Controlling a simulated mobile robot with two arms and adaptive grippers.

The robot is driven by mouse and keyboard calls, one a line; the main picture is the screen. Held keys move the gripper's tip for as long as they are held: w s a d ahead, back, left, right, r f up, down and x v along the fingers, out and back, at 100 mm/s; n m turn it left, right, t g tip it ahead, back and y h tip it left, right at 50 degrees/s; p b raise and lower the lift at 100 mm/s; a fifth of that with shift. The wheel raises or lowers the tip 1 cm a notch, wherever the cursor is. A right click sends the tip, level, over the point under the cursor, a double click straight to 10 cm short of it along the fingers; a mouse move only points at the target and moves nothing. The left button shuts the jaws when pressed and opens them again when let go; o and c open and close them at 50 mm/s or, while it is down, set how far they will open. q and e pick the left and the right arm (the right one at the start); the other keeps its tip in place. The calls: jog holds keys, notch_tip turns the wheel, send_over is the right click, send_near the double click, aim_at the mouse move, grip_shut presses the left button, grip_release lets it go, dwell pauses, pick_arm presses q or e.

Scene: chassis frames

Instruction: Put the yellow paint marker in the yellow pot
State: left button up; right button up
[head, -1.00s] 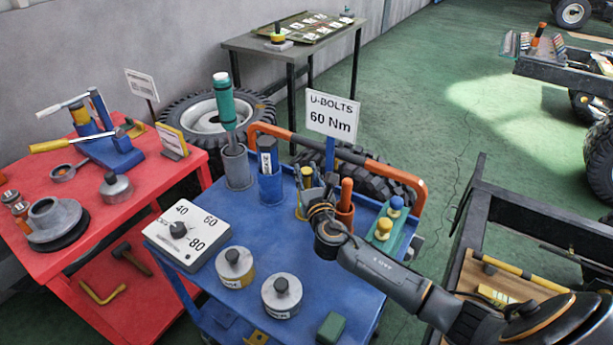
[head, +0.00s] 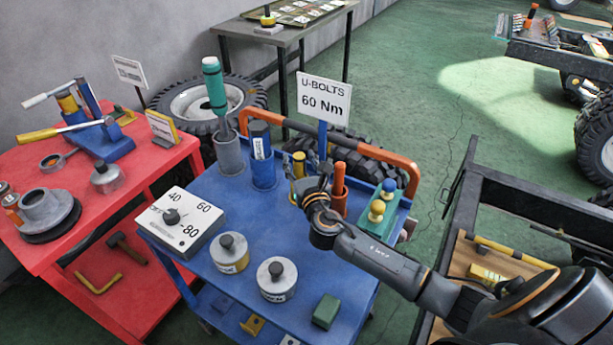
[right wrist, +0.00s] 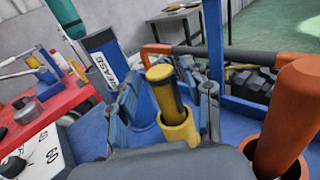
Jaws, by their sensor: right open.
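The yellow paint marker (right wrist: 164,88), yellow with a dark band, stands tilted with its lower end inside the yellow pot (right wrist: 181,129) on the blue cart. In the head view the marker's top (head: 299,158) shows just left of my right gripper (head: 312,186), and the gripper partly hides the yellow pot (head: 293,194). In the right wrist view my right gripper (right wrist: 166,108) is open, with one finger left and one right of the marker and visible gaps to both. My left gripper is not in view.
An orange marker in an orange pot (right wrist: 290,168) stands close on the right. A blue pot (head: 263,172) with a grease tube and a grey pot (head: 228,155) stand left. The sign (head: 324,100) and orange cart handle (head: 383,158) rise behind.

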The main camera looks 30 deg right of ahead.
jog(key=v, duration=1)
jog(key=shift+s+b, duration=0.25)
jog(key=shift+b, duration=0.1)
